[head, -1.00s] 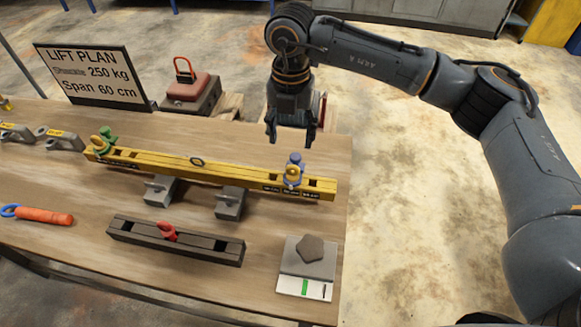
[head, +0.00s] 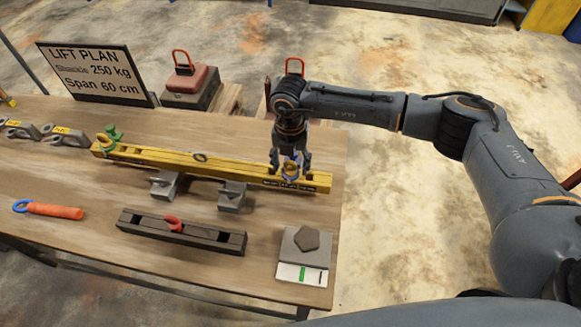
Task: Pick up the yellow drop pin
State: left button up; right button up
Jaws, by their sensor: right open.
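A yellow lifting beam (head: 220,167) lies across the back half of the table. At its right end stands a blue shackle-like fitting with a yellow ringed part (head: 290,171), which looks like the yellow drop pin. My right gripper (head: 290,165) is open and points down over this fitting, its fingers around or just behind it. The fingers partly hide the fitting, and I cannot tell whether they touch it. A green fitting (head: 112,133) with a yellow part at its base stands at the beam's left end. My left gripper is not in view.
Grey blocks (head: 232,195) support the beam. In front lie a dark beam (head: 190,232) with a red fitting (head: 172,222), an orange-handled tool (head: 52,210) and a grey scale (head: 303,255). A lift plan sign (head: 98,72) stands behind.

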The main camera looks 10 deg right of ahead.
jog(key=shift+c, duration=0.4)
grip_shut()
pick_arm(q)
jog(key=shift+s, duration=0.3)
